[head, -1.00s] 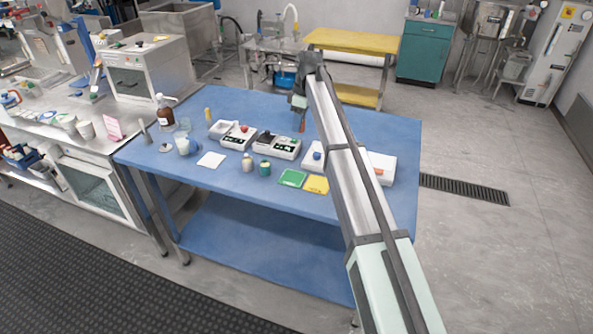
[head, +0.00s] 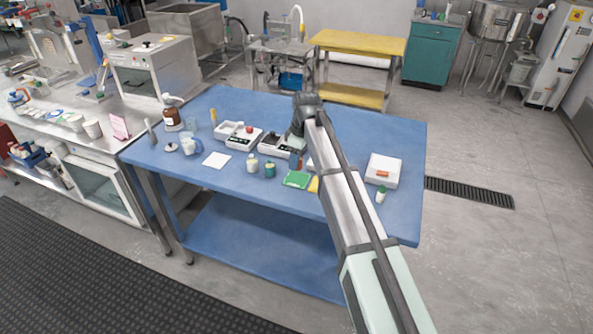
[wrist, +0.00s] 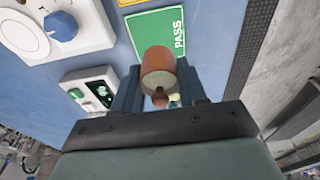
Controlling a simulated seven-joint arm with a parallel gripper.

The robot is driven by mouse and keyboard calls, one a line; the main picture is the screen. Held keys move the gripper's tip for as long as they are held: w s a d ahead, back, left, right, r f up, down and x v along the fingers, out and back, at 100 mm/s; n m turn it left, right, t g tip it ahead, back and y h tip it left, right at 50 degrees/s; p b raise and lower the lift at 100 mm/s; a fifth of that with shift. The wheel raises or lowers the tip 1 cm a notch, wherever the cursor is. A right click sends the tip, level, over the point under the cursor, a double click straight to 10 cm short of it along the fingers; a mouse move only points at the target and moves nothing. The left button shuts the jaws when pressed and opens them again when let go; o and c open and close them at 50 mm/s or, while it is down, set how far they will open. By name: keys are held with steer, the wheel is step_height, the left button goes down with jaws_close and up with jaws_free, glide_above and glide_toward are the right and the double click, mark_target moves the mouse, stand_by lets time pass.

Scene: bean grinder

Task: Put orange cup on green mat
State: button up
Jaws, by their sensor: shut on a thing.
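The orange cup (wrist: 158,72) is between the two fingers of my gripper (wrist: 160,95) in the wrist view, and the gripper is shut on it. In the head view my gripper (head: 298,145) is over the table, with the cup (head: 299,161) showing small below it. The green mat (head: 296,180) lies flat near the table's front edge. In the wrist view the mat (wrist: 150,30) carries the word PASS, and the cup overlaps its lower part in the picture. The cup appears held above the table; its exact height is unclear.
A yellow mat (head: 314,185) beside the green one is partly hidden by my arm. Two small jars (head: 252,165) (head: 269,170) stand left of the green mat. White scales (head: 242,138) lie behind. A white box (head: 383,170) and a small green-capped bottle (head: 380,195) are at right.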

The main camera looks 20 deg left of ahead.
mark_target(302, 157)
steer(key=shift+f, duration=2.35)
steer(key=shift+f, duration=0.1)
steer(key=o, duration=1.2)
steer(key=shift+c, duration=0.2)
steer(key=r, duration=0.4)
steer(key=d+r, duration=0.1)
steer(key=r, duration=0.7)
steer(key=shift+d, duration=0.4)
